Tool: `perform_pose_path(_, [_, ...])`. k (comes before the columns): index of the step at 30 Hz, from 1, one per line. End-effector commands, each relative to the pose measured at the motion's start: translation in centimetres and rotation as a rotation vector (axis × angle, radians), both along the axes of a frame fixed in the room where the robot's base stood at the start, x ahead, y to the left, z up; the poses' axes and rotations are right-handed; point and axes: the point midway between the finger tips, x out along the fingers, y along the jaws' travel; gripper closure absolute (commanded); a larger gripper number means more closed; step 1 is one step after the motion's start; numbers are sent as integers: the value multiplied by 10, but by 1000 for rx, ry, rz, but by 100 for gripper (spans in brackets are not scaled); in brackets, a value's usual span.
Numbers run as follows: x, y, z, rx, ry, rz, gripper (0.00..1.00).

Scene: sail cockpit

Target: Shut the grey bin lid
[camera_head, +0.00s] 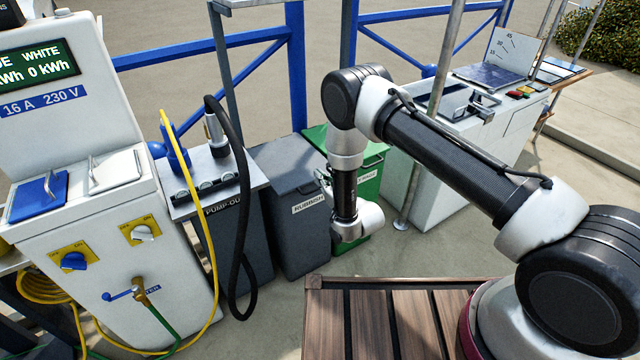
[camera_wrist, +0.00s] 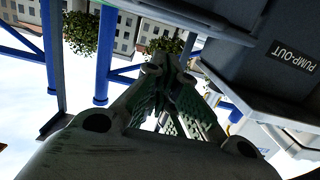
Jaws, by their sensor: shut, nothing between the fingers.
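The grey bin (camera_head: 297,235), labelled RUBBISH, stands between the pump-out unit and the green bin. Its grey lid (camera_head: 280,158) appears to lie across the top, with no clear gap showing; I cannot tell whether it is fully down. My gripper (camera_head: 323,180) is by the bin's right front corner, partly hidden by my wrist. In the wrist view my gripper (camera_wrist: 168,72) has its fingertips together with nothing between them. I cannot tell whether it touches the bin.
The pump-out unit (camera_head: 222,182) with its black hose stands left of the bin. The green bin (camera_head: 372,180) is on the right, partly behind my arm. A blue railing (camera_head: 298,70) runs behind. A slatted wooden surface (camera_head: 370,325) is in front.

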Motion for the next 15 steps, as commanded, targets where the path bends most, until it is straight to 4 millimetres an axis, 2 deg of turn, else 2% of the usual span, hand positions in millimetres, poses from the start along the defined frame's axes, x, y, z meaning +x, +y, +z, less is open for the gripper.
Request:
perform_pose_path(6, [3, 2, -20, 2, -2, 0, 100])
perform_pose_path(15, [3, 2, -22, 1, -4, 0, 100])
